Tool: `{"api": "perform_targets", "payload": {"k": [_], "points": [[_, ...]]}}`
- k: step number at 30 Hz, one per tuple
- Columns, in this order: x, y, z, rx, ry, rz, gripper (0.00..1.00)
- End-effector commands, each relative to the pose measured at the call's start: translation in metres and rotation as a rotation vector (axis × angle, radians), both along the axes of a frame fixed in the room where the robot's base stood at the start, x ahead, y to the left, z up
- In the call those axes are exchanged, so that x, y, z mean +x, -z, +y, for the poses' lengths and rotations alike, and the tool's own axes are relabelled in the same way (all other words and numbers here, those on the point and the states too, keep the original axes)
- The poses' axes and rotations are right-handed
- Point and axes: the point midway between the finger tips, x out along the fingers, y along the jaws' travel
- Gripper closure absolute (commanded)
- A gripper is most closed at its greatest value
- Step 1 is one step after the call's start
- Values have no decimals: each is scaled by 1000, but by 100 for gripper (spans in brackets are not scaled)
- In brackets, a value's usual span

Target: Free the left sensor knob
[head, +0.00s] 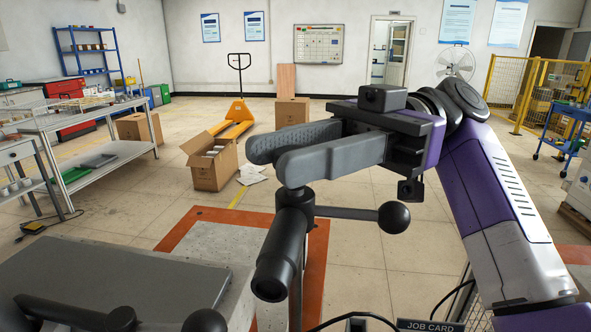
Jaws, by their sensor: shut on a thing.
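A black sensor fitting (284,245) stands in the middle foreground, with a thick barrel tilted down toward the lower left. A thin rod runs right from its upright hub to a black ball end (393,217). My gripper (272,160) is right above the hub. Its two grey fingers lie close together, pointing left, and are shut on the left sensor knob at the fitting's top. The fingers hide the gripped part. A second dark fitting with a rod (65,312) and ball ends (205,322) is cut off at the lower left.
A grey flat-topped housing (110,275) fills the lower left. A JOB CARD plate (430,326) and a dark cable are at the bottom right.

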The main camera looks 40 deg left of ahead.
Motion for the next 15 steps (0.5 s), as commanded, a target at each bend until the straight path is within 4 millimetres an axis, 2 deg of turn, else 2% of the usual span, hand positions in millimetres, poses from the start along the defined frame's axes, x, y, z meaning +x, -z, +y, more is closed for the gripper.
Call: {"api": "perform_targets", "payload": {"k": [13, 14, 15], "points": [[0, 2, 0, -4, -11, -3, 100], [-1, 2, 0, -4, -11, -3, 66], [-1, 3, 0, -4, -11, -3, 58]]}}
